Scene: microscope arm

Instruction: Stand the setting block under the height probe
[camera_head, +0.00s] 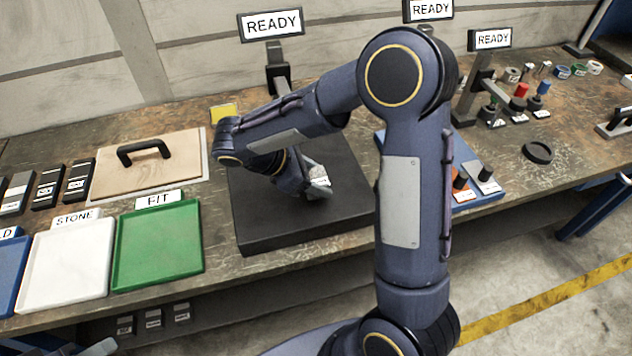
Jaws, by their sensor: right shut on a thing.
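My right arm reaches across the middle of the view, and its right gripper (319,190) points down low over a black plate (265,225). It is shut on a small pale block with a label, taken as the setting block (317,181), mostly hidden by the fingers. I cannot tell whether the block touches the plate. The height probe's dark column (278,72) rises behind the plate under a READY sign (271,24); its tip is hidden behind my arm. A grey piece at the bottom left edge may be my left gripper (98,348); its jaws are unclear.
Left of the plate are a green FIT tray (160,245), a white STONE tray (65,262) and a board with a black handle (145,150). Right are a blue base (482,190), another READY stand (478,85) and several small items. My arm hides part of the bench.

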